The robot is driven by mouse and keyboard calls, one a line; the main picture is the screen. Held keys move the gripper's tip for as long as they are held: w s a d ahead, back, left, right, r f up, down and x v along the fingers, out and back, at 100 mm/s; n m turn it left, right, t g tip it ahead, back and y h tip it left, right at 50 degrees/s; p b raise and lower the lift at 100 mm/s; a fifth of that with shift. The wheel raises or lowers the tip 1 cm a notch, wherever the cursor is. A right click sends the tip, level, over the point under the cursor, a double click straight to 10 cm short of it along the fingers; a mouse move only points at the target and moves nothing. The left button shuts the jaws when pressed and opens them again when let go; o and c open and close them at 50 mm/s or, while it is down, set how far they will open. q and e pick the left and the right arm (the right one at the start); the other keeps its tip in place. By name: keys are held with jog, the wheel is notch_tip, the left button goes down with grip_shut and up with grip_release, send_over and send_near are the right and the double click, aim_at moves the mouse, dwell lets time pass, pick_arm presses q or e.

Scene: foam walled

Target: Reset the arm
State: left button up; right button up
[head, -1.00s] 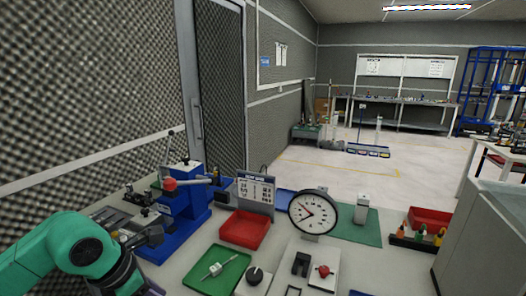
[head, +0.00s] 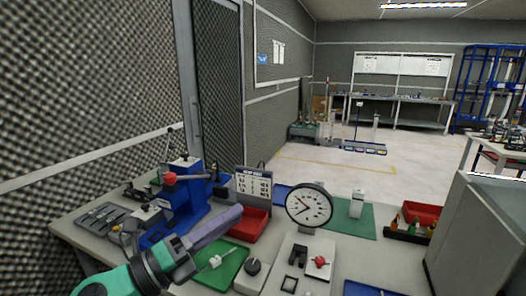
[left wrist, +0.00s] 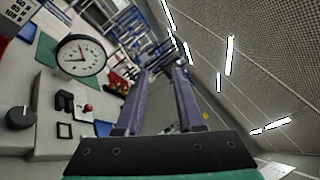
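My left arm comes in from the lower left in the head view, green with a dark wrist. Its left gripper (head: 236,213) has long purple fingers pointing up and right, above the bench between the blue press and the green tray. In the left wrist view the two fingers of this gripper (left wrist: 162,74) stand apart with nothing visible between them. The gripper is open and empty. My right arm and gripper are not in view.
The bench (head: 195,285) holds a blue press (head: 187,205), a red bin (head: 255,222), a green tray (head: 230,268) with a tool and a round dial gauge (head: 309,206). A grey cabinet (head: 480,240) stands at right. Open floor (head: 400,175) lies beyond.

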pick_arm(q)
jog(key=w+a+f+n+t+y, duration=0.2)
jog(key=w+a+n+t+y, duration=0.15)
jog(key=a+n+y, duration=0.45)
jog(key=w+a+f+n+t+y, duration=0.2)
jog(key=a+n+t+y, duration=0.25)
jog(key=n, duration=0.65)
jog(key=s+a+f+n+g+y, duration=0.1)
jog(key=a+f+n+g+y, duration=0.25)
jog(key=f, duration=0.35)
jog(key=s+a+f+n+g+y, duration=0.2)
jog(key=a+f+n+g, duration=0.1)
jog(key=f+n, duration=0.3)
jog(key=s+d+f+n+g+h, duration=0.1)
jog(key=s+f+n+g, duration=0.1)
jog(key=s+f+g, duration=0.55)
jog(key=s+d+f+n+g+h, duration=0.1)
jog(key=s+d+f+n+g, duration=0.15)
jog(key=s+f, duration=0.9)
notch_tip(320, 180, down, 26)
jog(key=s+a+g, duration=0.1)
jog(key=s+g, duration=0.1)
jog(key=s+a+f+g, duration=0.1)
jog(key=s+a+f, duration=0.2)
jog(key=s+f, duration=0.8)
jog(key=s, duration=0.4)
jog(key=shift+f+m+y, duration=0.3)
jog(key=shift+f+m, duration=0.05)
jog(key=shift+m, duration=0.05)
